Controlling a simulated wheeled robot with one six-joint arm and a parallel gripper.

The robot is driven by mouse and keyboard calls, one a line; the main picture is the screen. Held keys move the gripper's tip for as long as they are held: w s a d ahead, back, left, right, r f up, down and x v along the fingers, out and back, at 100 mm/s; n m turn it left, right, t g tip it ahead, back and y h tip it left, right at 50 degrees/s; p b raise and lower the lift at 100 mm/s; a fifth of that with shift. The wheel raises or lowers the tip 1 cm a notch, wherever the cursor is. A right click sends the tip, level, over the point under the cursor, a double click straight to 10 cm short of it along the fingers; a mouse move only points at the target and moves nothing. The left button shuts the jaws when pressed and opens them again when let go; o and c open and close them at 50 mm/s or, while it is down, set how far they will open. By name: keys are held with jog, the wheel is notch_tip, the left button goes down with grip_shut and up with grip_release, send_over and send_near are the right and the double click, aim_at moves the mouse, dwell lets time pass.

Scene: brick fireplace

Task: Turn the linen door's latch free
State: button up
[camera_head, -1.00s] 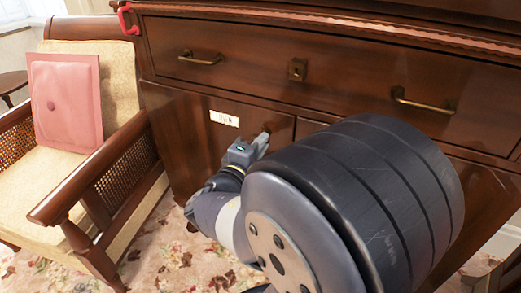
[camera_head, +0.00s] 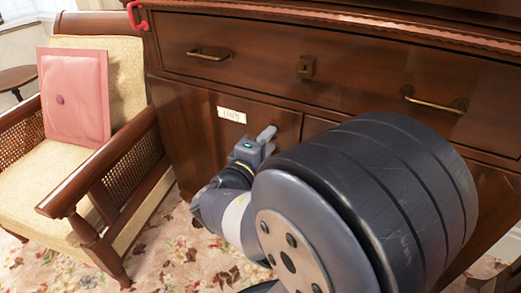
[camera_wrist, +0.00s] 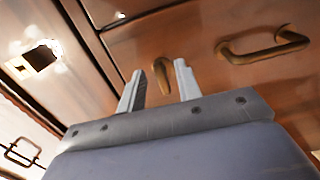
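The linen door (camera_head: 190,125) is a dark wood cabinet door below a wide drawer, with a small white label (camera_head: 232,115) whose print is too small to read surely. My gripper (camera_head: 266,138) is in front of the door, right of and below the label. In the wrist view my gripper (camera_wrist: 159,78) is open, its two grey fingers apart. A brass latch (camera_wrist: 162,77) shows upright in the gap between the fingertips, its lower end near them. I cannot tell whether the fingers touch it. In the head view the latch is hidden by my gripper.
A brass handle (camera_wrist: 265,42) is right of the latch in the wrist view. The drawer has brass pulls (camera_head: 209,54) and a square keyhole plate (camera_head: 306,67). A cane armchair (camera_head: 95,185) with a pink cushion (camera_head: 75,95) stands close left. Flowered carpet (camera_head: 175,262) lies below.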

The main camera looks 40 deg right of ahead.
jog(key=p+v, duration=0.2)
jog(key=v, duration=0.8)
jog(key=shift+s+a, duration=0.15)
jog(key=shift+a, duration=0.1)
jog(key=shift+f, duration=0.1)
jog(key=shift+d, duration=0.1)
dwell(0.5)
jog(key=b+x, duration=0.2)
jog(key=x, duration=0.8)
jog(key=shift+d, duration=0.15)
dwell(0.3)
